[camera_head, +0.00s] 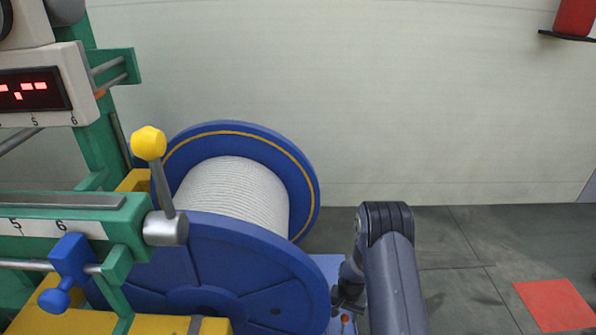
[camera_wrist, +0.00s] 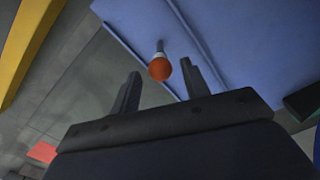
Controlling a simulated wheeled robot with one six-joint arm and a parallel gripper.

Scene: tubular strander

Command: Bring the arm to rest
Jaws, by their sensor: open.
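My arm reaches down at the right of the big blue spool (camera_head: 230,265) in the head view. My gripper (camera_head: 347,301) is low beside the spool's near flange, partly hidden by my arm. In the wrist view my gripper (camera_wrist: 160,82) shows two dark fingers spread apart with nothing held between them. An orange-tipped knob on a metal stem (camera_wrist: 160,66) shows beyond the fingertips, against a blue surface (camera_wrist: 225,40). I cannot tell the distance between the fingers and the knob. A small orange spot (camera_head: 346,318) shows by my gripper in the head view.
A green machine frame (camera_head: 100,150) with a yellow-knobbed lever (camera_head: 149,143) and a red display (camera_head: 32,92) stands at left. White rope (camera_head: 235,195) fills the spool. Grey floor at right is clear around a red floor patch (camera_head: 555,304). A pale wall (camera_head: 400,100) is behind.

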